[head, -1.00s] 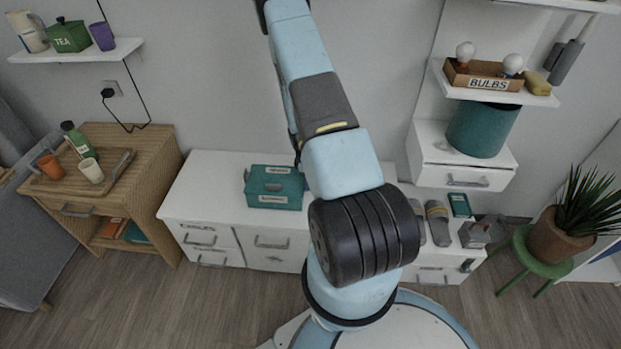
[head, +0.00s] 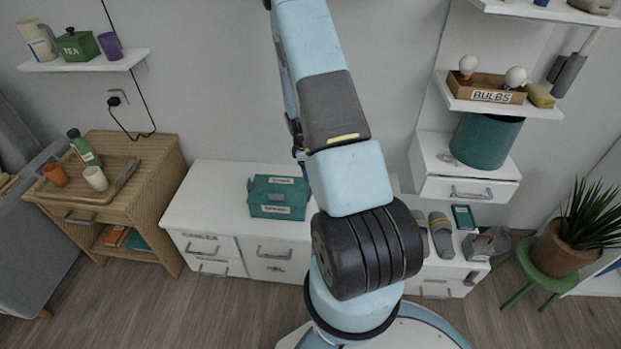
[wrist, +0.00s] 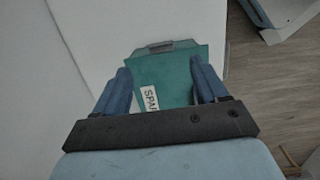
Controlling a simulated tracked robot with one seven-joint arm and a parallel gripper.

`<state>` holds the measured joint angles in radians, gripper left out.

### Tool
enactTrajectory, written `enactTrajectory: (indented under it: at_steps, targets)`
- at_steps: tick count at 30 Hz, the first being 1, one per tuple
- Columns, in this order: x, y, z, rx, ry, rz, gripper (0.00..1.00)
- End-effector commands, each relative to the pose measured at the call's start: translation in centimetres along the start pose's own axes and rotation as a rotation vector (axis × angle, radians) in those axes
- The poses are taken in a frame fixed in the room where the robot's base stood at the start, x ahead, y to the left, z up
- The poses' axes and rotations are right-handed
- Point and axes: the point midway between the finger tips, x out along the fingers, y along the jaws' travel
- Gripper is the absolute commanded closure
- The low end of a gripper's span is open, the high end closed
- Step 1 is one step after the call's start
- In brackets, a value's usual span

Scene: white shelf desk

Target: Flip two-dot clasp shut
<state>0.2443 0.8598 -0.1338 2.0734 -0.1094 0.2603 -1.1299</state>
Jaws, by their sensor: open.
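A teal box (head: 278,198) with white labels on its top and front stands on the white desk in the head view. In the wrist view a teal box (wrist: 178,80) with a label starting "SPA" shows beyond and between my fingers, with a grey part (wrist: 165,47) along its far edge. I cannot tell whether this grey part is the clasp, and no two-dot mark is readable in either view. My gripper (wrist: 165,82) is open, with nothing visibly held, and the near part of the box is hidden by its palm. The head view does not show my gripper.
Slippers (head: 440,234) and a grey metal object (head: 486,244) are on the desk's right part, beside my arm. A teal bin (head: 487,141) stands on the drawer unit above. A wooden side table (head: 150,165) is at the left. Desk top around the box is clear.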

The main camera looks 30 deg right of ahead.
Motion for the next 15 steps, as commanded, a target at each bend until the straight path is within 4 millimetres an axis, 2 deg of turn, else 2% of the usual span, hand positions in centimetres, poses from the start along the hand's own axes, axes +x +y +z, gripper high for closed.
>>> enactTrajectory:
  at_steps: [6, 15]
  targets:
    - [-2.5, 0.0, 0.0, -0.001, 0.000, 0.000, 0.28]
    - [-3.3, 0.0, 0.0, -0.001, -0.001, -0.001, 0.28]
